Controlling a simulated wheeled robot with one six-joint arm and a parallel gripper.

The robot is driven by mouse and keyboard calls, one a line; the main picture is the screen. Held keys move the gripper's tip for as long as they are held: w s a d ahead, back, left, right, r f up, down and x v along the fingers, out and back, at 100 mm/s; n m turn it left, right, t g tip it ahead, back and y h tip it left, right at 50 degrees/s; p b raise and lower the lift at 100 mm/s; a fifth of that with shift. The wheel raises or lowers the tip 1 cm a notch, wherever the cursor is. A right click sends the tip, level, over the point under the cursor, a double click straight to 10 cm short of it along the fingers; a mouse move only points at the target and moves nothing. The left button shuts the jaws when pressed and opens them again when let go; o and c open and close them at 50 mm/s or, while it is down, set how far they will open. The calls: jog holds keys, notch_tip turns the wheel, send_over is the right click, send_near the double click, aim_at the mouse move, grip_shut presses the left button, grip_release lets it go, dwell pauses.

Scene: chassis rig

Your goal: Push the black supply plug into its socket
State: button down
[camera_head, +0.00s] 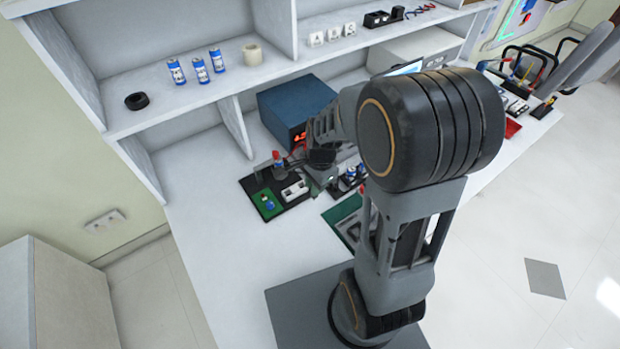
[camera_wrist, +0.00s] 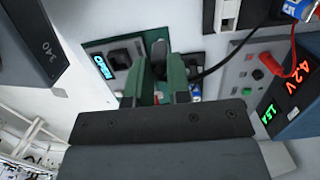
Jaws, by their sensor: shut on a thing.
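My gripper (camera_wrist: 160,97) is shut on a small dark piece between its green fingers in the wrist view. The piece is mostly hidden, but a black cable (camera_wrist: 215,68) runs from beside the right finger, so it appears to be the black supply plug. The blue power supply (camera_wrist: 302,112) stands at the right, with lit red and green digits and a grey front panel (camera_wrist: 247,88). A red plug lead (camera_wrist: 291,58) shows near it. I cannot make out the black plug's socket. In the head view my gripper (camera_head: 322,178) is low over the bench, partly hidden by my arm.
A panel with a lit OPEN display (camera_wrist: 103,67) lies beyond the fingers. In the head view, the blue supply (camera_head: 297,104) stands behind a dark-and-green tray (camera_head: 262,212). Shelves (camera_head: 190,95) rise behind. The bench front left (camera_head: 225,260) is clear.

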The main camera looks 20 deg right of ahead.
jog(key=shift+s+r, duration=0.15)
jog(key=shift+s, duration=0.25)
jog(key=w+d+m+p, duration=0.1)
jog(key=w+d+m, duration=0.2)
jog(key=w+m, duration=0.3)
jog(key=w+d+f+m+t+p, duration=0.1)
jog(key=w+d+m, duration=0.3)
jog(key=w, duration=0.8)
jog(key=w+d+f+m+h+p, duration=0.1)
jog(key=w+d+m, duration=0.3)
jog(key=w+m, duration=0.4)
jog(key=shift+w+t, duration=0.4)
jog(key=shift+w, duration=0.05)
jog(key=shift+d, duration=0.1)
jog(key=shift+f, duration=0.2)
jog(key=shift+f+b, duration=1.95)
jog(key=shift+f, duration=0.85)
